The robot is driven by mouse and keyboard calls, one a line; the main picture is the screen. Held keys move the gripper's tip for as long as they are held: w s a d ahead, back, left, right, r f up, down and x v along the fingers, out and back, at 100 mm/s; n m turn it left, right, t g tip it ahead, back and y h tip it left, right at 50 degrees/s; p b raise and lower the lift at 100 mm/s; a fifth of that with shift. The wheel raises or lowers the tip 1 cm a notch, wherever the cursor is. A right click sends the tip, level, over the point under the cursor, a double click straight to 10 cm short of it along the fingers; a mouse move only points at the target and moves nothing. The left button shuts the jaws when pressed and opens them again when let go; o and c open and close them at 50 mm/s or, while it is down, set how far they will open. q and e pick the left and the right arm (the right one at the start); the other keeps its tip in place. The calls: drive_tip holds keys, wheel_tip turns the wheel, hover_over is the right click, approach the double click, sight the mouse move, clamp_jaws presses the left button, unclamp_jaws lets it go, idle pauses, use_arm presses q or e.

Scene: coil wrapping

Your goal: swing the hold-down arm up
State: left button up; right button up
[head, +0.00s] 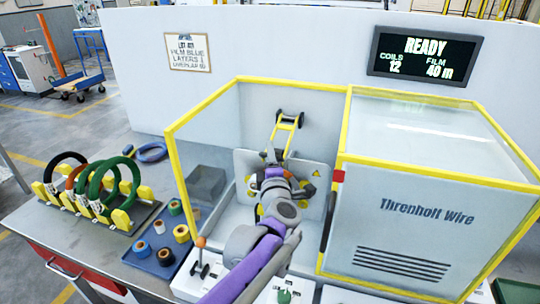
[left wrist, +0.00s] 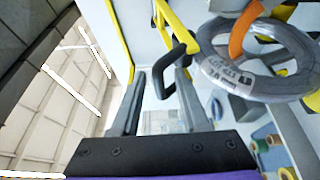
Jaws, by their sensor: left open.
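The hold-down arm (head: 285,138) is a yellow bar frame with black ends at the back of the yellow-framed bay; its lower part is hidden behind my arm. My left gripper (head: 271,157) reaches into the bay just in front of it. In the left wrist view, the gripper (left wrist: 160,76) is open, with a black loop handle (left wrist: 188,36) at its fingertips, partly between them. I cannot tell whether the fingers touch it. My right gripper is not in view.
The lidded cabinet (head: 415,235) closes off the bay's right side. The bay's yellow frame (head: 178,165) edges the left. A rack of coils (head: 92,190) and a blue tray (head: 150,256) with tape rolls stand left. The status screen (head: 424,56) reads READY.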

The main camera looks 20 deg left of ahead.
use_arm(q)
clamp_jaws()
idle(1.4)
